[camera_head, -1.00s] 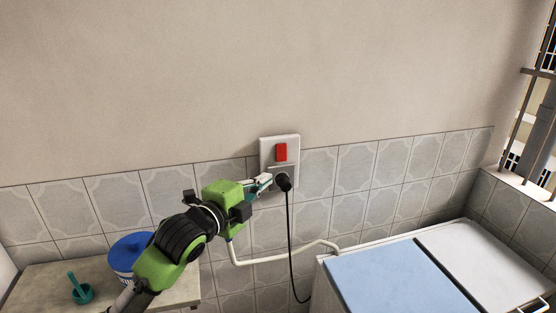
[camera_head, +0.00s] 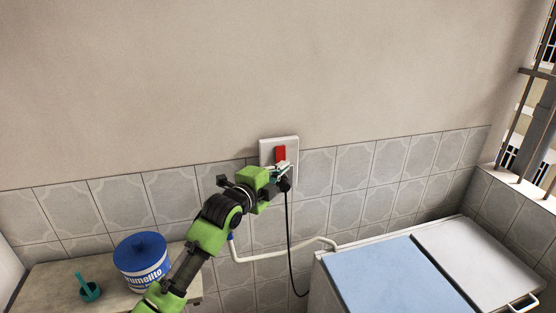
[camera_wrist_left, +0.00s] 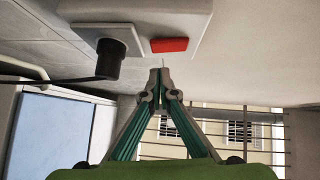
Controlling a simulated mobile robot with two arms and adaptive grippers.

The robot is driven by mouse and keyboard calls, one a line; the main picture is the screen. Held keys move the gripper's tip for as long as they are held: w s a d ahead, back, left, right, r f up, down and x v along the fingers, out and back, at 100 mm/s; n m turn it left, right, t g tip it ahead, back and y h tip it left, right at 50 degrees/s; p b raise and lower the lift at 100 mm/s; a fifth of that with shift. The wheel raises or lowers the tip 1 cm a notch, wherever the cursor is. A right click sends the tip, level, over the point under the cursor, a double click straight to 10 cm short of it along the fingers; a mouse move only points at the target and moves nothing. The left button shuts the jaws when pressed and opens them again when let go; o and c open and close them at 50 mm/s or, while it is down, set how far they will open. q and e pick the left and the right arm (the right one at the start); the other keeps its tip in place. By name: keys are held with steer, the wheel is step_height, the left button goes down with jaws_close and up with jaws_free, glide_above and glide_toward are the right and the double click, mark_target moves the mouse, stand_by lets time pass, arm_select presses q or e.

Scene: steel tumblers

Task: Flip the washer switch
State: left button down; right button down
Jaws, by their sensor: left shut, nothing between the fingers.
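The red washer switch (camera_head: 280,154) sits on a white wall plate (camera_head: 293,146), above a socket with a black plug (camera_head: 285,184). My left gripper (camera_head: 284,167) is shut and empty, its tips in front of the plate just at the lower end of the switch. In the left wrist view the red switch (camera_wrist_left: 169,45) is just beyond and slightly above the shut fingertips (camera_wrist_left: 159,75), and the black plug (camera_wrist_left: 108,60) is to their left. I cannot tell whether the tips touch the switch. My right gripper is not in view.
A washer with a blue panel (camera_head: 395,275) and grey lid (camera_head: 470,255) stands at lower right. A black cord (camera_head: 289,240) and white hose (camera_head: 275,257) hang beside it.

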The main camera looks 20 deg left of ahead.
mark_target(283, 159)
arm_select(q)
steer(key=shift+w+a+f+p, duration=0.15)
steer(key=shift+w+a+p, duration=0.25)
steer(key=shift+w+a, duration=0.65)
steer(key=shift+w+d, duration=0.1)
steer(key=shift+d, duration=0.05)
steer(key=shift+w+f+t+b, duration=0.2)
steer(key=shift+t+b, duration=0.1)
steer(key=shift+b, duration=0.7)
